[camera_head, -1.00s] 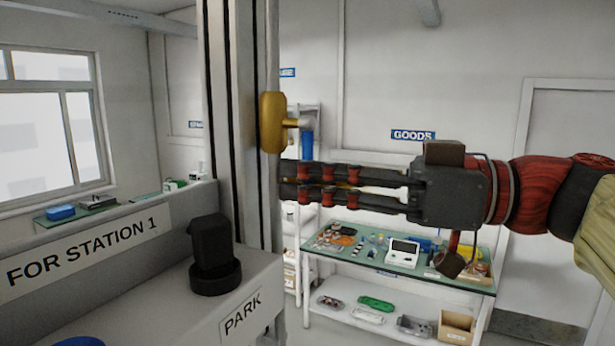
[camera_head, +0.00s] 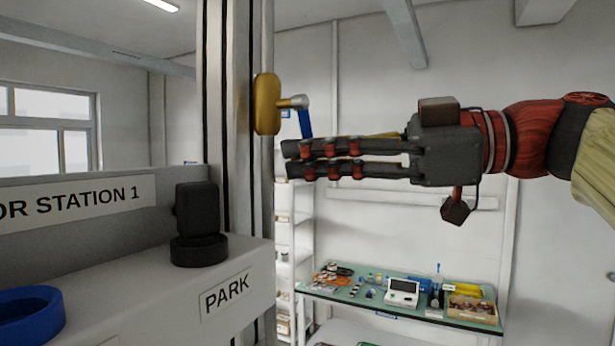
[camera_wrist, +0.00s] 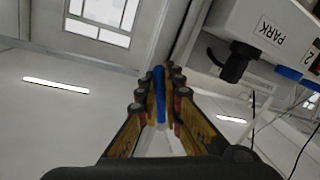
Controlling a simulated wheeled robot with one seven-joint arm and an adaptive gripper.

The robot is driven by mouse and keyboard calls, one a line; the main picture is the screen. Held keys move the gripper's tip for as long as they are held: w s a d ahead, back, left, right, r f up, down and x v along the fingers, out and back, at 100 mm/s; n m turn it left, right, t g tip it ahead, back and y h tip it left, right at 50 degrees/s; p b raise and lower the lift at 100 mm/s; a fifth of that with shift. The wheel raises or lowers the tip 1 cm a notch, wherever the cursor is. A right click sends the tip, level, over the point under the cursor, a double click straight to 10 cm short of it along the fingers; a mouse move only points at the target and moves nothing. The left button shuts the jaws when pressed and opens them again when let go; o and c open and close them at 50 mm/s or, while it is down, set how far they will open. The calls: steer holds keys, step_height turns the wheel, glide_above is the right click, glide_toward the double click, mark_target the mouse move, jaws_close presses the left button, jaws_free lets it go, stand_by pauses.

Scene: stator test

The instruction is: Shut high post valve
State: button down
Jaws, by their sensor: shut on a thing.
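The valve has a yellow body (camera_head: 267,104) mounted high on the side of the grey post (camera_head: 237,130). A silver stem (camera_head: 295,102) sticks out to its right. From the stem a blue lever (camera_head: 304,122) hangs downward, its lower end tilted a little to the right. My gripper (camera_head: 287,159) reaches in from the right, just below the valve. In the wrist view the blue lever (camera_wrist: 160,95) stands between my two fingers, and they are shut on it. The lever's lower end is hidden behind the fingers in the head view.
A grey bench with a PARK label (camera_head: 228,295) stands at lower left, carrying a black device (camera_head: 197,222) and a blue ring (camera_head: 30,312). A green-topped table (camera_head: 345,296) with several goods is behind, below my arm.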

steer(key=shift+r, duration=0.1)
steer(key=c, duration=2)
jaws_free()
steer(key=shift+o, duration=0.2)
steer(key=f+v, duration=0.1)
steer(key=v, duration=1.1)
steer(key=shift+r, duration=0.45)
